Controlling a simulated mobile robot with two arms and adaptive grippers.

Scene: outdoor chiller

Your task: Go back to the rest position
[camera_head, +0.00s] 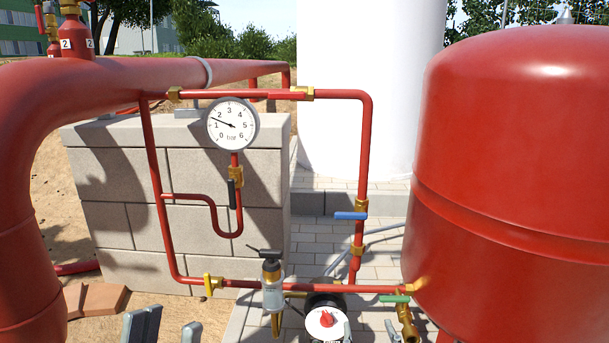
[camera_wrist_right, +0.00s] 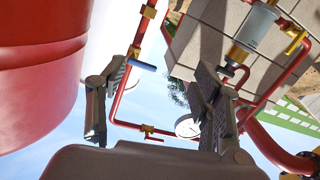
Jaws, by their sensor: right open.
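My left gripper (camera_head: 166,331) shows only its grey fingertips at the bottom edge of the head view. They stand apart with nothing between them. My right gripper (camera_head: 369,332) also shows only its fingertips at the bottom edge, below the green valve handle. In the right wrist view its two grey fingers (camera_wrist_right: 152,105) are spread wide with nothing held between them. Both arms are otherwise hidden below the head view.
Ahead is red pipework with a pressure gauge (camera_head: 232,124), a blue valve handle (camera_head: 351,216), a yellow handle (camera_head: 212,284), a green handle (camera_head: 394,298) and a red-knobbed device (camera_head: 326,319). A big red tank (camera_head: 530,170) stands right, a block wall (camera_head: 180,205) behind.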

